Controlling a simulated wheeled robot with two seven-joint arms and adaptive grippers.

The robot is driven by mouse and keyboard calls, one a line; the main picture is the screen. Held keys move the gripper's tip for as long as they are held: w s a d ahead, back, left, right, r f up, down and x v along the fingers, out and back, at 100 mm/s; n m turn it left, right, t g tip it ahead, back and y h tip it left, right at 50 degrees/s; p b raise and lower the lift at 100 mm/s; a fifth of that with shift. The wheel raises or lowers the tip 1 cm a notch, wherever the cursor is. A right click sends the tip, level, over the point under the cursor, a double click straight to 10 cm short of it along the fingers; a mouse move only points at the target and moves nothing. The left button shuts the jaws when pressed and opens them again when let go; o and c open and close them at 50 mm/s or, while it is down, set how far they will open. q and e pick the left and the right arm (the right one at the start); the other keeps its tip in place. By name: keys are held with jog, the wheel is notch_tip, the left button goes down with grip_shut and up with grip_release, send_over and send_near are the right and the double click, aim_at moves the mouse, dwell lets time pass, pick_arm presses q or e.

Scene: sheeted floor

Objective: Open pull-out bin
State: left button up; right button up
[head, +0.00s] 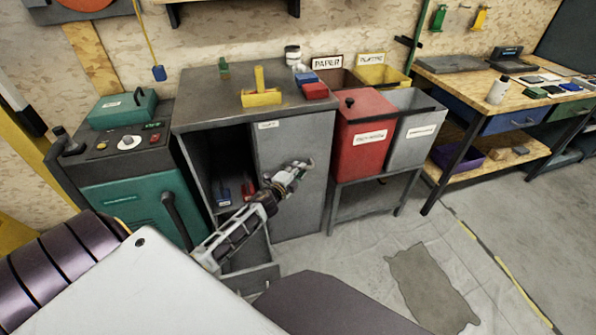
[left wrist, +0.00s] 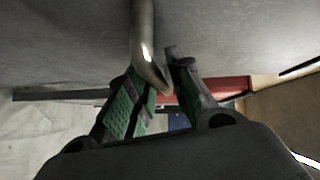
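The grey cabinet (head: 208,104) has a tall front panel (head: 290,211) on its right half, with a small white label near its top edge. My left gripper (head: 293,174) is in front of this panel, around mid-height. In the left wrist view a curved metal handle (left wrist: 146,50) comes down from a grey surface, and its lower end lies between the two fingers of my left gripper (left wrist: 164,88). The fingers are close together, with green pads, and appear shut on the handle. The gripper hides most of the handle in the head view. My right gripper is not in view.
The cabinet's left half is open, with blue and red items inside. A red bin (head: 365,140) and a grey bin (head: 414,128) stand on a frame to the right. A green machine (head: 130,205) stands left.

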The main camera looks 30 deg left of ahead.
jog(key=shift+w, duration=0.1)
pick_arm(q)
grip_shut()
jog(key=shift+d+f, duration=0.1)
jog(key=shift+d, duration=0.05)
dwell(0.3)
